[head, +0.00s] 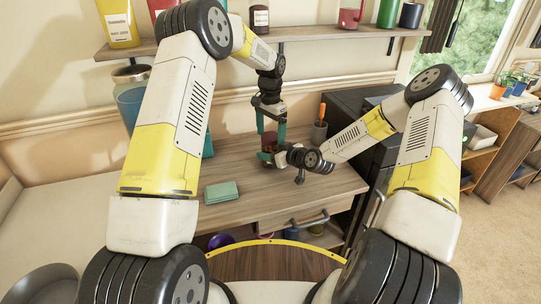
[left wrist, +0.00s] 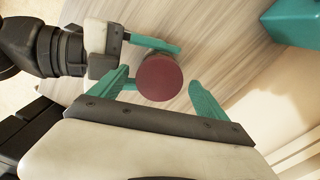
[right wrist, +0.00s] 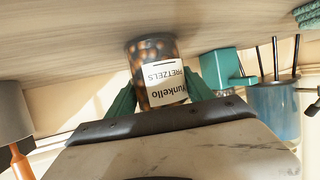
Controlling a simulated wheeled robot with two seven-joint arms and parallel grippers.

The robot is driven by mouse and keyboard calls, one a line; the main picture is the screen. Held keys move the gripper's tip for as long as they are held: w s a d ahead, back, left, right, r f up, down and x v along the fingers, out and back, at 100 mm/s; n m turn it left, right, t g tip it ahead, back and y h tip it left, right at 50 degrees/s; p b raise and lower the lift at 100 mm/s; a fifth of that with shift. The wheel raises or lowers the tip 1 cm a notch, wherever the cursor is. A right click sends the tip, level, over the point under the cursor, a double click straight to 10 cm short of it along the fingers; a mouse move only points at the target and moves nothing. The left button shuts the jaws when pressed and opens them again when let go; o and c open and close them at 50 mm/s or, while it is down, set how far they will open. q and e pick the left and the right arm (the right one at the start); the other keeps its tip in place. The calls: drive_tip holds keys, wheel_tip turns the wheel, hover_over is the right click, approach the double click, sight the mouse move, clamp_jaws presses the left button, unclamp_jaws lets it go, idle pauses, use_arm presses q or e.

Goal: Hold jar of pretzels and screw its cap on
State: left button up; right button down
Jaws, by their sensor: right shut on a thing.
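The jar of pretzels (right wrist: 155,75), clear with a white label, stands on the wooden desk. My right gripper (right wrist: 158,98) is shut on it from the side; the same gripper shows in the head view (head: 284,158). The jar's top is hidden in the right wrist view. The dark red round cap (left wrist: 159,77) shows from above in the left wrist view, over the jar. I cannot tell how tightly it sits. My left gripper (left wrist: 164,92) points down from above, open, with its fingers on either side of the cap and a gap at least on the right.
A teal block (head: 221,192) lies on the desk (head: 245,208) at the front left. A grey holder (head: 319,133) with an orange-handled item stands right of the jar. A wall shelf (head: 320,33) with containers runs above. A blue container (head: 130,100) stands at the back left.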

use_arm(q)
wheel_tip(320, 180, up, 12)
idle(0.6)
use_arm(e)
drive_tip(key=shift+c, duration=1.5)
unclamp_jaws()
drive_tip(key=v, duration=0.7)
drive_tip(key=shift+s+d, duration=0.25)
drive_tip(key=shift+s, duration=0.05)
